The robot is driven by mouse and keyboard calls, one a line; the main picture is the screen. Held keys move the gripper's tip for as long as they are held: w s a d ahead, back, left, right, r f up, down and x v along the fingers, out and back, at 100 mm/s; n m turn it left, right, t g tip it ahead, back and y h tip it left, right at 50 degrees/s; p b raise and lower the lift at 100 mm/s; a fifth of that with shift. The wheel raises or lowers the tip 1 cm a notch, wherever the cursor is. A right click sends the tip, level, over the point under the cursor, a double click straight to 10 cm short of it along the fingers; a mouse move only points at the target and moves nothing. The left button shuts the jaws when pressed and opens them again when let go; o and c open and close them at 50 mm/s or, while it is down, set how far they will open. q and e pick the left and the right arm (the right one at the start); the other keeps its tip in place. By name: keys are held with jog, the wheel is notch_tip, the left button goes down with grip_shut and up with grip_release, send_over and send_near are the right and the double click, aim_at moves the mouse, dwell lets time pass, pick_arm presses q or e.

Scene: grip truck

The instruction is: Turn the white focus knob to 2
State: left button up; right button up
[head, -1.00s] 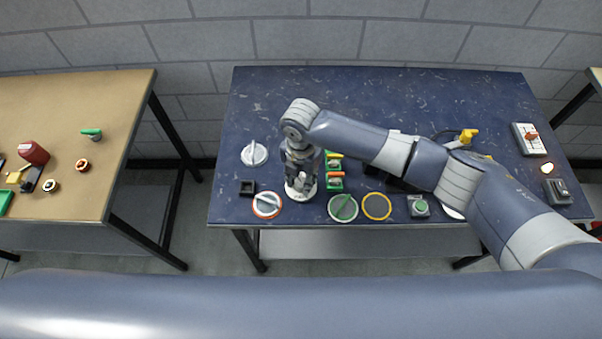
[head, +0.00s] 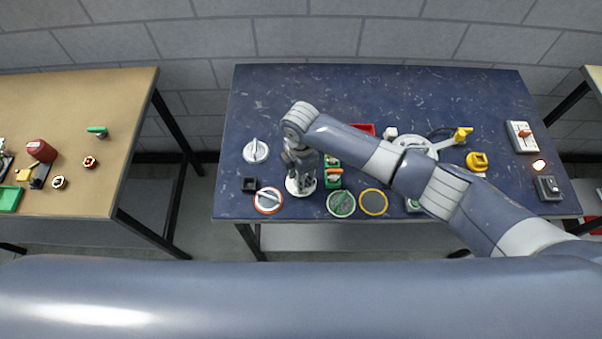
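My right gripper (head: 300,177) points down over a small white round base (head: 301,191) near the front left of the blue table (head: 300,95). Its fingers hide most of what stands there, and I cannot tell whether they are shut on it. A white dial with a pale handle (head: 256,151) sits apart, behind and left of the gripper. A red-rimmed dial with a white handle (head: 268,200) sits just left of the gripper. No numbers are legible, so I cannot tell which is the focus knob or its setting. My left gripper is out of view.
Close by are a black square holder (head: 249,184), a green block (head: 333,178), a green dial (head: 341,203) and a yellow-ringed disc (head: 373,202). The table's back is clear.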

dwell(0.3)
jog(key=o, duration=1.1)
notch_tip(320, 180, up, 12)
jog(key=shift+r, duration=0.1)
